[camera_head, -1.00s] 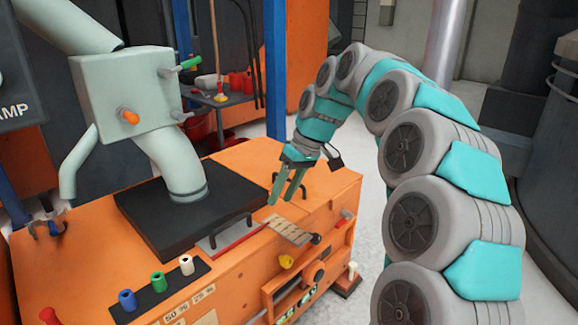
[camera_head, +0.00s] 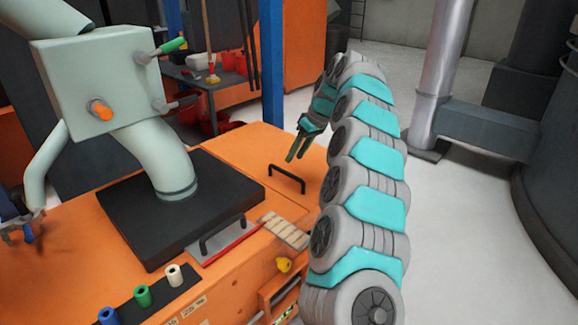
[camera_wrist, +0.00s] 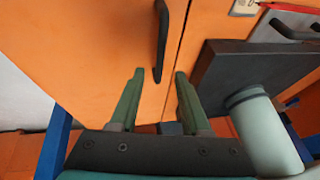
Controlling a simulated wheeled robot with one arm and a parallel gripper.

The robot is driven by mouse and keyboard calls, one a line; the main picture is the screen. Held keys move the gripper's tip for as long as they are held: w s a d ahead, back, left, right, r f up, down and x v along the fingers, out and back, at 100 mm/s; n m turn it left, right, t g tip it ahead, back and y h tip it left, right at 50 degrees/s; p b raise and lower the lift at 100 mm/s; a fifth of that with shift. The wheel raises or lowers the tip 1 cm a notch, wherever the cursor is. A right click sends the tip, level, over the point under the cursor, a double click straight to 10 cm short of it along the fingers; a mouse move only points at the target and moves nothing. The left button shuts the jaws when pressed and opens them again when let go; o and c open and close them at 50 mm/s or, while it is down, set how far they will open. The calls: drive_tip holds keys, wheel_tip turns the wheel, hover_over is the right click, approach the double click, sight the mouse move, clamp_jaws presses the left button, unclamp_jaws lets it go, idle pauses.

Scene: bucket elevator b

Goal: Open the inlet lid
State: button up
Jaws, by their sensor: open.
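The inlet lid appears to be the flat orange panel (camera_head: 252,160) on top of the orange machine, with a black bar handle (camera_head: 287,179). It looks closed, flush with the top. In the wrist view, the panel (camera_wrist: 100,50) has a seam along its right side, and the handle (camera_wrist: 162,42) stands near that seam. My gripper (camera_head: 297,156) is open and empty, beyond the handle in the head view. In the wrist view, the handle's near end lines up between the fingertips of my gripper (camera_wrist: 160,74); contact cannot be told.
A black square plate (camera_head: 130,215) with a grey-green pipe (camera_head: 165,165) stands beside the panel. A second black handle (camera_head: 222,235) sits nearer the front. A blue post (camera_head: 272,65) and a cart (camera_head: 205,88) stand behind.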

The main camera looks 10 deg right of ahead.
drive_tip(key=x, duration=0.5)
drive_tip(key=shift+w+a+f, duration=0.1)
drive_tip(key=shift+f, duration=0.25)
clamp_jaws()
idle(1.1)
